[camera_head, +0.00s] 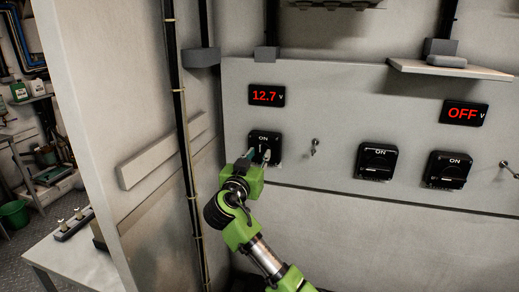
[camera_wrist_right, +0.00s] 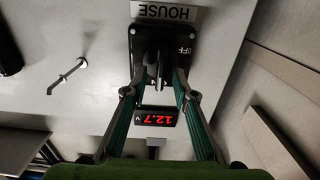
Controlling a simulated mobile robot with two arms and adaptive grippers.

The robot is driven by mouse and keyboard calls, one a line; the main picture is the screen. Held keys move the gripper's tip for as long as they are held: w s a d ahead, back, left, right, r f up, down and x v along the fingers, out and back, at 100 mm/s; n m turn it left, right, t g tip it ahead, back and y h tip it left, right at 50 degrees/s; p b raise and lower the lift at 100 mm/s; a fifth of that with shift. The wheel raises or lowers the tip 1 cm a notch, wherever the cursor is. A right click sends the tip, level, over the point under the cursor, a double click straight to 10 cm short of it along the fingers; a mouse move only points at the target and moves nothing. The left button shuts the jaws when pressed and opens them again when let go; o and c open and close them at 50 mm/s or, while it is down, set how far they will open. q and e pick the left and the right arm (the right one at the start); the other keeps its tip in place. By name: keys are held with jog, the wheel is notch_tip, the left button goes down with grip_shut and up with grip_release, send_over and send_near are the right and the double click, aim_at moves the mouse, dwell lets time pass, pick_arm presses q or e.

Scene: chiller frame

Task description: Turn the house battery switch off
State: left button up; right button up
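The house battery switch (camera_head: 263,136) is a black square plate with ON at its top, on the grey panel below a red 12.7 V display (camera_head: 267,95). In the right wrist view the picture is upside down; the switch plate (camera_wrist_right: 194,32) shows OFF beside its knob (camera_wrist_right: 153,58) and a HOUSE label (camera_wrist_right: 168,13). The knob's grip stands upright, in line with the ON mark. My right gripper (camera_head: 260,156) is at the switch, its teal fingers (camera_wrist_right: 159,78) on either side of the knob with gaps visible. Contact cannot be made out. My left gripper is out of view.
A small metal key-like part (camera_head: 314,147) sticks out just right of the house switch. A black vertical conduit (camera_head: 182,130) runs to the left.

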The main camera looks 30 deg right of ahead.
jog(key=shift+x, duration=0.9)
jog(key=shift+c, duration=0.4)
grip_shut()
